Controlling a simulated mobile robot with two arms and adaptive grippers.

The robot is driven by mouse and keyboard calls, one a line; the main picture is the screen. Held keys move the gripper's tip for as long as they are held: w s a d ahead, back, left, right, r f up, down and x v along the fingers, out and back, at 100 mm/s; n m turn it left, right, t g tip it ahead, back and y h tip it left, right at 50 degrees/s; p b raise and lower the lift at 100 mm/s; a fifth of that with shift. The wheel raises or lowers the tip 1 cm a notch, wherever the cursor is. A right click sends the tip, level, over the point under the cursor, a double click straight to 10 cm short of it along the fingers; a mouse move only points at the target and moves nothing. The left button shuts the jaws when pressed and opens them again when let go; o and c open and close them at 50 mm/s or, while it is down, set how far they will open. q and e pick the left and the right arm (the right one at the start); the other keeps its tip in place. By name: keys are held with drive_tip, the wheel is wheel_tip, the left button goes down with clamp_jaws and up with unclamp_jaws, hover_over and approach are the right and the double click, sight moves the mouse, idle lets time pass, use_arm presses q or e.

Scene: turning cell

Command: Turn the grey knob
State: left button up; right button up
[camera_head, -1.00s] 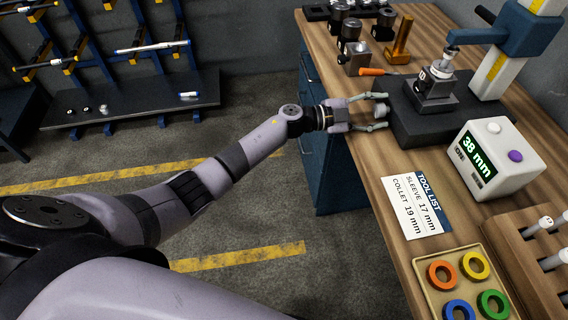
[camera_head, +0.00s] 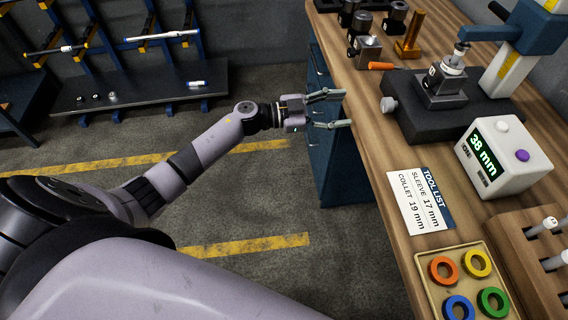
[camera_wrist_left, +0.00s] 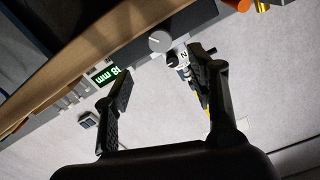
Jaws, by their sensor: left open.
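The grey knob (camera_head: 389,104) sticks out of the left side of a dark block (camera_head: 425,122) on the wooden bench. In the left wrist view the knob (camera_wrist_left: 160,41) is a round grey face with a pale line across it. My left gripper (camera_head: 343,109) is open and empty at the bench's left edge, its fingers pointing at the knob with a clear gap. In the left wrist view the knob shows beyond and between the spread fingers (camera_wrist_left: 163,75). My right gripper is not in view.
A fixture (camera_head: 443,84) stands on the block under a blue press arm (camera_head: 520,33). A white display box (camera_head: 503,156) reads 38 mm. A tool list card (camera_head: 421,203), a tray of coloured rings (camera_head: 430,300) and an orange-handled tool (camera_head: 381,66) lie on the bench.

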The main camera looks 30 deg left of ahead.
use_arm(q)
drive_tip(key=v, duration=0.5)
drive_tip(key=s+a+f+n+t+y+b, duration=0.1)
drive_tip(key=a+f+n+y, duration=0.3)
drive_tip(key=f, duration=0.8)
drive_tip(key=s+a+f+n+t+y+b, duration=0.1)
drive_tip(key=a+f+n+y, duration=0.3)
drive_tip(key=f, duration=0.9)
drive_tip(key=shift+s+n+t+y, duration=0.2)
drive_tip(key=shift+n+t+y, duration=0.1)
drive_tip(key=shift+t+y, duration=0.35)
drive_tip(key=shift+f, duration=0.1)
drive_tip(key=shift+c, duration=0.3)
